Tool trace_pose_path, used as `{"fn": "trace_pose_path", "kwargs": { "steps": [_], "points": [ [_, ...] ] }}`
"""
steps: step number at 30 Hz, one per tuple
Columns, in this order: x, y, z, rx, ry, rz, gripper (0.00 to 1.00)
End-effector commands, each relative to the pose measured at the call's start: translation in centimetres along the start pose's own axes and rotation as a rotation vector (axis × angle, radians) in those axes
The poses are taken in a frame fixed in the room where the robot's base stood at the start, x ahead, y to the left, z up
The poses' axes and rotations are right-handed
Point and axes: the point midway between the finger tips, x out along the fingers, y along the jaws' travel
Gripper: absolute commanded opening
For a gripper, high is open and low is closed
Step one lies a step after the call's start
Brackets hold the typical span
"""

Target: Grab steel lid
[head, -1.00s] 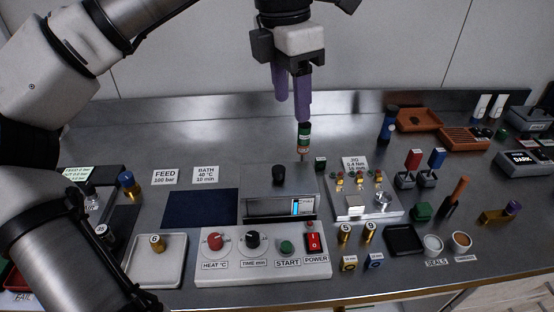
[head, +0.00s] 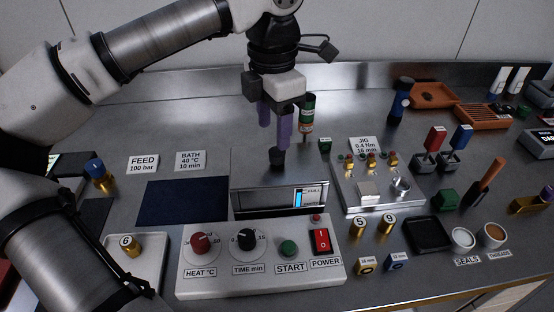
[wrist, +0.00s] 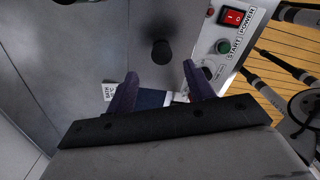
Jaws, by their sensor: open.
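The steel lid (head: 252,172) is a flat metal plate with an upright black knob (head: 277,158), on top of the bath box behind the control panel. In the wrist view the lid (wrist: 185,25) lies around the black knob (wrist: 161,52), which stands ahead of the fingertips, roughly between their lines. My gripper (head: 274,147) has two purple fingers pointing down, just above the knob in the head view. The fingers (wrist: 158,76) are apart with nothing between them. Whether either finger touches the knob cannot be told.
The control panel (head: 262,285) with knobs and switches stands in front of the bath. A green-and-red-banded tool (head: 307,115) stands close behind my fingers. The jig (head: 378,190) is to the right. A dark blue mat (head: 183,203) lies on the left.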

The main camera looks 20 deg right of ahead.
Motion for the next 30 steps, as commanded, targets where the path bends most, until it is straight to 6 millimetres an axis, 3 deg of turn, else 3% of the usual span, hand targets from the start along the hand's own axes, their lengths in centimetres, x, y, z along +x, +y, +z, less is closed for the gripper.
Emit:
{"fn": "trace_pose_path", "kwargs": {
  "steps": [5,15,22,30],
  "points": [
    [1.1,-0.1,0.1,0.002,0.0,-0.001,0.53],
    [5.4,-0.4,0.5,0.0,-0.002,-0.001,0.53],
    [5.7,-0.4,0.5,0.0,-0.001,0.001,0.53],
    [5.7,-0.4,0.5,0.0,-0.001,0.001,0.2]
  ]
}}
